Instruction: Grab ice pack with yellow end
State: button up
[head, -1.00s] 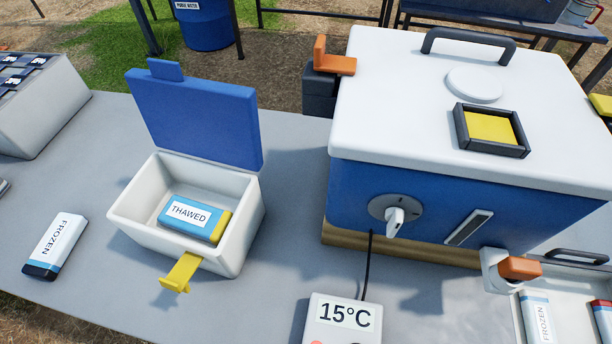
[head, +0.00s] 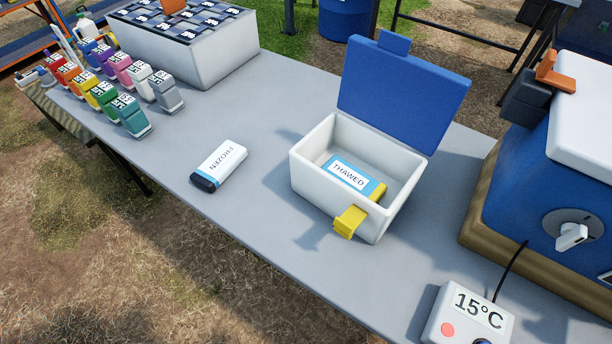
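The ice pack with the yellow end (head: 352,176) is light blue with a white label reading THAWED. It lies flat inside an open white box (head: 323,189), its yellow end toward the right. The box has a raised blue lid (head: 402,92) at the back and a yellow latch (head: 350,221) hanging out at the front. The box's front wall hides a little of the pack's lower side. My gripper is not in view.
A white FROZEN pack (head: 219,164) with a dark end lies left of the box. A blue cooler (head: 530,190) stands right, a 15°C display unit (head: 468,318) in front of it.

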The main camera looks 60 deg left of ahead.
aim_at(339, 167)
jog(key=u, duration=2.95)
jog(key=k, duration=0.95)
jog(key=z, duration=1)
jog(key=i, duration=1)
jog(key=k, duration=0.5)
jog(key=u, duration=1.6)
jog(key=i, duration=1.35)
